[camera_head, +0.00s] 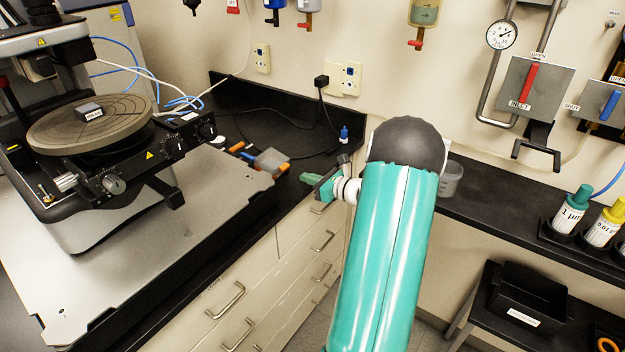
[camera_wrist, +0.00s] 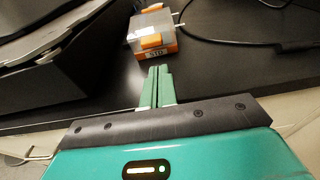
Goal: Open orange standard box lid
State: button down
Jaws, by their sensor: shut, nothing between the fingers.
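The orange standard box (camera_wrist: 158,52) shows at the top middle of the wrist view, with an orange base, a label reading STD and a clear greyish lid (camera_wrist: 150,25) with orange tabs. The lid looks down on the base. In the head view the box (camera_head: 271,161) sits on the black counter, right of the profiler. My gripper (camera_wrist: 158,72) has its green fingers together and empty, pointing at the box's front from a short distance, apparently not touching it. In the head view my gripper (camera_head: 304,178) is at the counter's front edge, right of the box.
The stylus profiler (camera_head: 92,130) stands left of the box on a grey slab. Small orange and dark items (camera_head: 240,149) lie between them. Black cables (camera_wrist: 235,38) run over the counter behind. Drawers with handles (camera_head: 225,300) are below. Bare counter lies right of the box.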

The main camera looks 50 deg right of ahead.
aim_at(295, 180)
jog(key=w, duration=0.3)
jog(key=w+f, duration=0.1)
jog(key=w, duration=0.1)
jog(key=shift+w+a, duration=0.3)
jog(key=shift+w, duration=0.05)
jog(key=shift+r, duration=0.25)
